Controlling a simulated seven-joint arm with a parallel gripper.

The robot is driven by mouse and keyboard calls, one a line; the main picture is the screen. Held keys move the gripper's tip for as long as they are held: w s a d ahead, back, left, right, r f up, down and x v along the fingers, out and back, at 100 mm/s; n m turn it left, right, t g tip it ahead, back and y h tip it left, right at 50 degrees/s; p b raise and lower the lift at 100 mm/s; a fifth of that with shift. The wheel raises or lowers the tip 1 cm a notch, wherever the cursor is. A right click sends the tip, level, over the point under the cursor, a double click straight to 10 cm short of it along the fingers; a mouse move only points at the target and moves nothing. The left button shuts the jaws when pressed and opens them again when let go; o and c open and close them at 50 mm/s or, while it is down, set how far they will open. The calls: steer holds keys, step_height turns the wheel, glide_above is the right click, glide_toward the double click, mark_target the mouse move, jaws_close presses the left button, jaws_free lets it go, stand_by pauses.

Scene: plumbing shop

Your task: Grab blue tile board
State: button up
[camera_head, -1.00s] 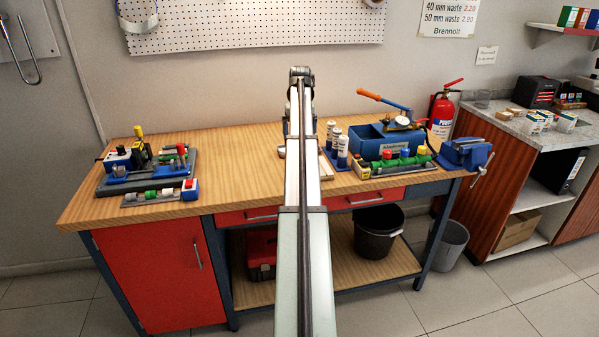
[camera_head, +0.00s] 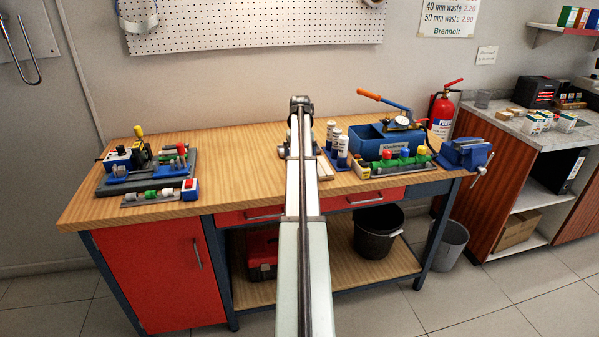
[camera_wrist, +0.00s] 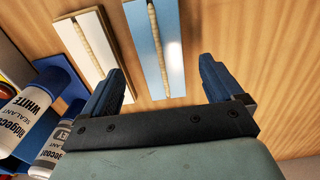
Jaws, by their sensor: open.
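The blue tile board (camera_wrist: 172,22) is a light blue strip with a beige bead along its middle. It lies flat on the wooden bench top at the upper middle of the wrist view. My gripper (camera_wrist: 163,72) is open and empty, its two dark fingers spread to either side of the board's near end in the picture. I cannot tell how high the fingers are above it. A white board (camera_wrist: 88,22) with a similar bead lies to its left.
White sealant tubes (camera_wrist: 22,108) stand in a blue holder close to the left finger.

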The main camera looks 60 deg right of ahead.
steer(key=shift+w+f, duration=0.1)
steer(key=shift+f, duration=1.8)
steer(key=c, duration=1.3)
steer(key=shift+r, duration=0.15)
